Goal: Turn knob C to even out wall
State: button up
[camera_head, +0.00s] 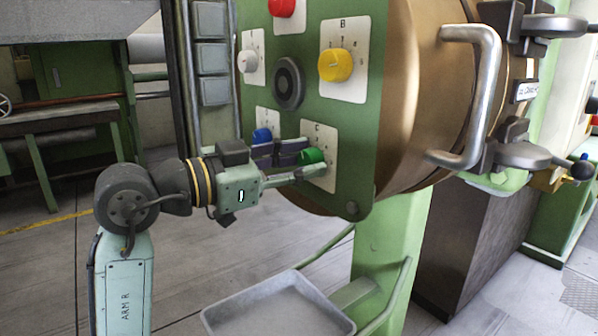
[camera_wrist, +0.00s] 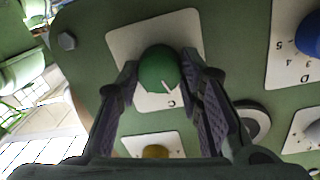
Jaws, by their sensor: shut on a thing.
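Knob C is a green round knob (camera_head: 312,156) on a white label plate (camera_head: 326,133) at the lower part of the green panel. In the wrist view the green knob (camera_wrist: 159,68) sits between my two fingers, with a white pointer mark on its lower right side and the letter C on the plate below it. My gripper (camera_head: 312,160) reaches the knob from the left and is shut on it. In the wrist view my gripper (camera_wrist: 158,82) has a dark ridged finger on each side of the knob.
The panel (camera_head: 300,90) also bears a yellow knob B (camera_head: 335,65), a blue knob (camera_head: 262,136), a white knob (camera_head: 246,62) and a red knob (camera_head: 282,6). A bronze drum with a metal handle (camera_head: 485,90) stands to the right. A grey tray (camera_head: 275,305) lies below.

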jog(key=shift+m+b, duration=0.8)
jog(key=shift+m, duration=0.8)
jog(key=o, duration=1.2)
jog(key=shift+c, duration=0.2)
jog(key=v, duration=1.2)
jog(key=shift+s+r, duration=0.1)
jog(key=shift+r, duration=0.05)
